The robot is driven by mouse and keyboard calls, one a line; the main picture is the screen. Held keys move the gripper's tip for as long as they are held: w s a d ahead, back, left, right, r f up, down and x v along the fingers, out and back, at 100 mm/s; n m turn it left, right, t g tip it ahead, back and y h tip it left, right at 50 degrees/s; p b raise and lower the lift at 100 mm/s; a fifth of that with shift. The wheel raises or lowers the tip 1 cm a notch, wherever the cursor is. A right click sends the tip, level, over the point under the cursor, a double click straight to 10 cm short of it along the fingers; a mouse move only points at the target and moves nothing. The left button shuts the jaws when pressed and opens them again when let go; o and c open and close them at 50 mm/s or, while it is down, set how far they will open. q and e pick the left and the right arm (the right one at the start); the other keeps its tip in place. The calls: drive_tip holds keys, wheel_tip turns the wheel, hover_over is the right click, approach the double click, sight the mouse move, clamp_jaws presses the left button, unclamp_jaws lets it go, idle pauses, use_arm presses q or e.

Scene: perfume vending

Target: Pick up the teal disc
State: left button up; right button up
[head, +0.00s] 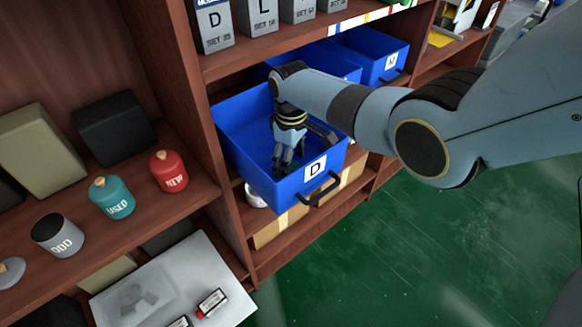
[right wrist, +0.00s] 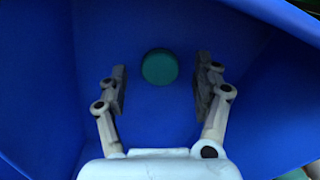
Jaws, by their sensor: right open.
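The teal disc (right wrist: 159,67) lies on the floor of the blue bin in the right wrist view, between and a little beyond my open fingertips. My right gripper (right wrist: 160,88) is open and empty, with one finger on each side of the disc's line. In the head view my right gripper (head: 284,160) points down inside the blue bin marked D (head: 245,170). The disc is hidden in the head view. My left gripper is not in view.
The bin's walls stand close around my right gripper. More blue bins (head: 385,58) are behind it to the right. Boxes (head: 262,18) stand on the shelf above. Red (head: 168,172) and teal (head: 111,198) jars stand on the left shelf. Green floor (head: 400,260) is clear at right.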

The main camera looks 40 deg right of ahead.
drive_tip(key=shift+f, duration=0.45)
drive_tip(key=shift+c, duration=0.3)
drive_tip(key=c, duration=0.9)
drive_tip(key=shift+r, duration=0.1)
